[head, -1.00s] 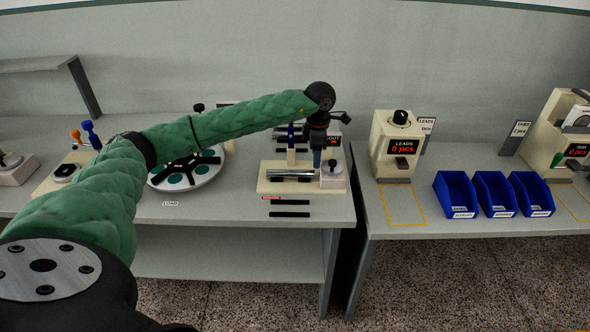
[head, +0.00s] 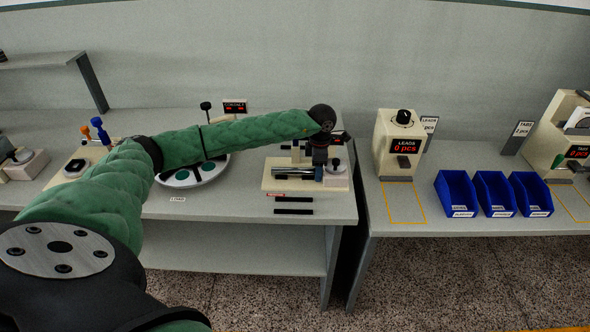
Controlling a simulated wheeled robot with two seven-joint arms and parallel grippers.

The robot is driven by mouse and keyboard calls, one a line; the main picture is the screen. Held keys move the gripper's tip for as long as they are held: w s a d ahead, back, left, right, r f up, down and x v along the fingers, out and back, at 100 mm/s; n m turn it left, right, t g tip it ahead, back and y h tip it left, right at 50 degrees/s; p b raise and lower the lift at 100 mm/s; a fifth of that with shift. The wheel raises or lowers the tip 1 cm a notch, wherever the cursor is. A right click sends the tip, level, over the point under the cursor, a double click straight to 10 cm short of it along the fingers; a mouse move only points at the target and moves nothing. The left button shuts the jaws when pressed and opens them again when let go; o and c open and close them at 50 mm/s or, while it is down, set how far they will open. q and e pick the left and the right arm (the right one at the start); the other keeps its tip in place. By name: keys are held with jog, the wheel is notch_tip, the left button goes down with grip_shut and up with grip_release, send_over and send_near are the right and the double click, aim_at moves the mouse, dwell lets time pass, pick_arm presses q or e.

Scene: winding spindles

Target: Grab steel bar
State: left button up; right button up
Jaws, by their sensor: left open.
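The steel bar (head: 294,173) is a shiny cylinder lying sideways on a cream fixture block (head: 290,187) near the right end of the left bench. My left gripper (head: 319,172) points down over the fixture, at the right end of the bar. It is open, and its fingertips are small and dark here, so I cannot tell whether they touch the bar. The wrist hides part of the fixture's back. My right gripper is not in view.
A round knob post (head: 336,165) stands close to the right of my left gripper. Black strips (head: 294,211) lie in front of the fixture. A white round plate (head: 180,180) is to the left. Blue bins (head: 456,190) and a leads dispenser (head: 398,140) stand on the right bench.

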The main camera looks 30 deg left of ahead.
pick_arm(q)
jog(key=shift+f, duration=0.1)
grip_shut()
dwell(0.4)
